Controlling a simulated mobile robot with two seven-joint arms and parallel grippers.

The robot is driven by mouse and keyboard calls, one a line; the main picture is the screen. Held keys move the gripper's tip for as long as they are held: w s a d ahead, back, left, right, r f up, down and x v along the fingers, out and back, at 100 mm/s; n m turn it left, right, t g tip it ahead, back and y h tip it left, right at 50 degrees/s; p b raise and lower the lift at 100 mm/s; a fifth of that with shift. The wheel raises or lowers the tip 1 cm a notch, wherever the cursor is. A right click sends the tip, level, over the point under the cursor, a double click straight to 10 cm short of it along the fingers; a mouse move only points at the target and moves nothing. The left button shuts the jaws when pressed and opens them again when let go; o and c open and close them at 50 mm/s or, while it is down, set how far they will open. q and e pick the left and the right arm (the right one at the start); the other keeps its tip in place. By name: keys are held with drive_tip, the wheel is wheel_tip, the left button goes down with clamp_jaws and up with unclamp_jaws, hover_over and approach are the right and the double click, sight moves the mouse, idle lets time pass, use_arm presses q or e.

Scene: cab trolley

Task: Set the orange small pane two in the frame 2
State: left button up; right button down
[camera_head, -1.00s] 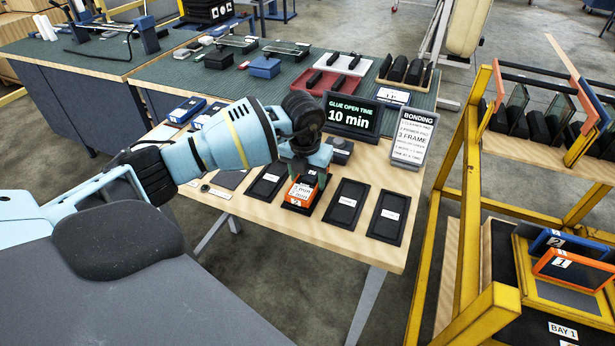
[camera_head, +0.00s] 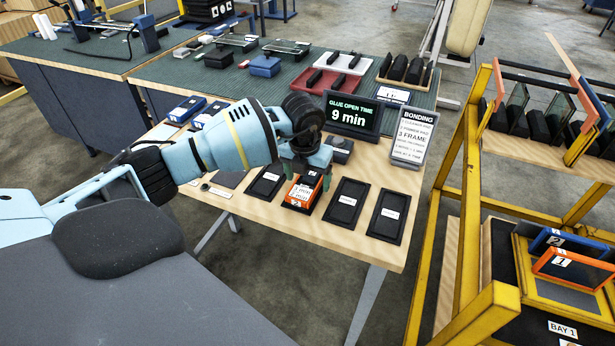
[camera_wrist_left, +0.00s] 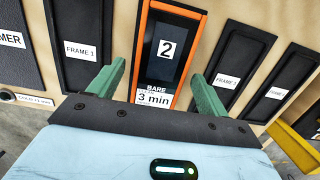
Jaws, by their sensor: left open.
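The orange small pane (camera_head: 302,192), marked 2, lies flat on a black frame tray on the wooden table; in the left wrist view the orange pane (camera_wrist_left: 165,50) shows a "BARE 3 min" label. It covers its tray's label. My left gripper (camera_head: 308,175) is over the pane, its fingers open on either side; in the wrist view the left gripper (camera_wrist_left: 158,75) has a gap from the pane on both sides. A tray labelled FRAME 1 (camera_wrist_left: 80,45) is on its left. Two more frame trays (camera_head: 346,205) (camera_head: 388,214) are on its right, empty, their numbers unclear. My right gripper is not visible.
A timer display (camera_head: 352,116) reads "GLUE OPEN TIME 9 min" behind the pane, beside a BONDING sign (camera_head: 412,137). A yellow trolley frame (camera_head: 470,200) stands at right, holding orange 1 (camera_head: 575,270) and blue 2 (camera_head: 548,240) pieces by BAY 1.

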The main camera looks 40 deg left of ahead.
sight(305, 185)
use_arm(q)
wheel_tip(305, 185, up, 12)
drive_tip(key=s, duration=0.1)
drive_tip(key=shift+s+d+p, duration=0.15)
drive_tip(key=shift+s+p, duration=0.05)
drive_tip(key=shift+p, duration=0.1)
